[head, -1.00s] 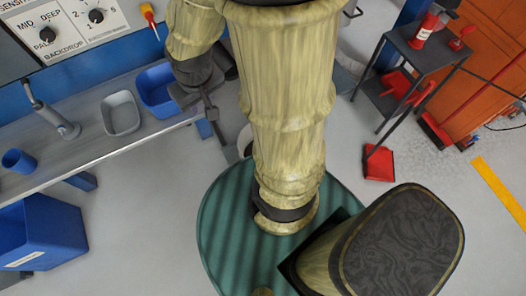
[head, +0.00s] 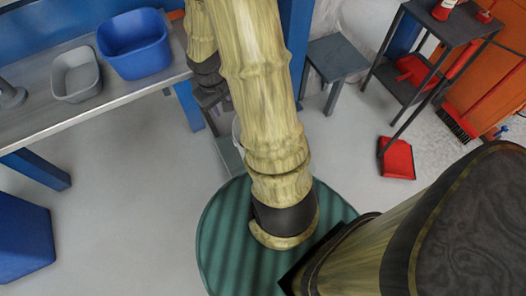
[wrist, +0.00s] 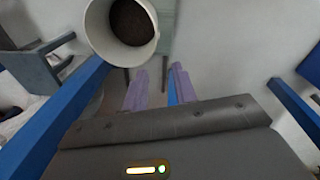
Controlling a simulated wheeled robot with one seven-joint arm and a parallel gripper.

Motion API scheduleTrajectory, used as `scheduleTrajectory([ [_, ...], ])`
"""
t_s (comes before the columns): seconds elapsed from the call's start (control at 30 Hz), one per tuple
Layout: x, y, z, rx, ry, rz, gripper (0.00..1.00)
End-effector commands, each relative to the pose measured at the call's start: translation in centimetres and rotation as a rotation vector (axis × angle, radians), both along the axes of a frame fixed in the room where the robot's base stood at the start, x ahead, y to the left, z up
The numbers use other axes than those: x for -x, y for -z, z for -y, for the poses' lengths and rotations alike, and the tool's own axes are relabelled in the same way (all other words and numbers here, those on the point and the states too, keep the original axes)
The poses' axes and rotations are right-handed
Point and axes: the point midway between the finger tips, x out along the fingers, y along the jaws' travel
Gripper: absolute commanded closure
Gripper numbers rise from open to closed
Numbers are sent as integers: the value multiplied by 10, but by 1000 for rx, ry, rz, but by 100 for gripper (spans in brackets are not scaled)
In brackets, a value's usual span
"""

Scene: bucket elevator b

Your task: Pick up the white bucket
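The white bucket (wrist: 120,45) shows at the top of the wrist view, seen from above, with dark material (wrist: 131,20) inside. In the head view only a thin pale sliver of it (head: 237,136) shows; my arm hides the rest. My gripper (wrist: 157,88) has its two fingers apart with nothing between them. The bucket is beyond the fingertips and a little left in the wrist view, apart from them. In the head view my gripper (head: 213,108) is small and partly behind my arm.
A grey-green platform (head: 228,155) lies by the bucket. The workbench (head: 110,112) with a blue tub (head: 134,44) and grey tub (head: 76,75) is left; its blue leg (head: 189,105) stands close to my gripper. A grey stool (head: 337,60) is right. A red dustpan (head: 397,158) lies on the floor.

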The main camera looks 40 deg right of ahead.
Motion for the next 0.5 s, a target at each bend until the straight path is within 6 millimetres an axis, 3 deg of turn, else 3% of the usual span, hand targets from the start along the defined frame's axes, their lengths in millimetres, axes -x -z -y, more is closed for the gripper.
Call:
scheduleTrajectory([
  [0.03, -2, 34, 4, -2, 1, -9, 72],
  [0.3, -9, 131, 26, -10, 0, -40, 72],
  [0.4, -11, 153, 32, -13, 1, -46, 72],
  [0.5, -12, 164, 35, -16, -1, -50, 72],
])
